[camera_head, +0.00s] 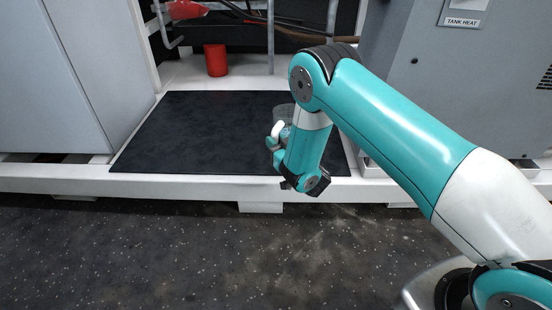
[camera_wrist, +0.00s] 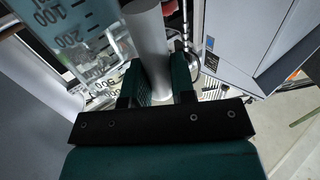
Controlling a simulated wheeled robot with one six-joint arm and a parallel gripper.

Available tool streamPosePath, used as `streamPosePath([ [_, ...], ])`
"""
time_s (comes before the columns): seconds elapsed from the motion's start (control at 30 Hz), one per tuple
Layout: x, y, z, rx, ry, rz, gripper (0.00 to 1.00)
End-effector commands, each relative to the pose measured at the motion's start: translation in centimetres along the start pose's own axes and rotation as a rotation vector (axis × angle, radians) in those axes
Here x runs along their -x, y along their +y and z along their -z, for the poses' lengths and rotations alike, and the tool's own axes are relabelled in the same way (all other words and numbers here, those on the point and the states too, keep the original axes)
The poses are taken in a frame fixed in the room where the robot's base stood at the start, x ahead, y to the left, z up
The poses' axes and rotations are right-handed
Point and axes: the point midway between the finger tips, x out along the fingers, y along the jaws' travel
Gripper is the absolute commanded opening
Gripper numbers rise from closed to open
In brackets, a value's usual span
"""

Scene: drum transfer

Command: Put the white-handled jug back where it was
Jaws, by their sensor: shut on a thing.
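The clear jug (camera_head: 284,113) with the white handle (camera_head: 277,129) is in the head view, above the black mat and partly hidden behind my arm. In the wrist view the jug's clear wall (camera_wrist: 75,35) with printed graduations fills the upper left. Its white handle (camera_wrist: 149,40) runs between my two dark green fingers. My gripper (camera_wrist: 158,82) is shut on this handle. In the head view my gripper (camera_head: 275,144) is small and mostly covered by the wrist. Whether the jug's base touches anything is hidden.
A black mat (camera_head: 190,130) lies on a white platform (camera_head: 215,186), with much of it bare. A red cup (camera_head: 215,60) stands behind it. A grey cabinet (camera_head: 55,80) is at the left and a grey "TANK HEAT" box (camera_head: 430,75) at the right. Hoses and pipes hang behind.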

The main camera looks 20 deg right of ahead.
Motion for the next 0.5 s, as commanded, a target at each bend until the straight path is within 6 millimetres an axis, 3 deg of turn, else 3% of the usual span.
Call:
streamPosePath([
  [0.23, 0.1, 0.0, -3.9, 0.001, 0.0, 0.0, 0.0],
  [0.5, 0.0, 0.0, -3.9, 0.0, 0.001, 0.0, 0.0],
])
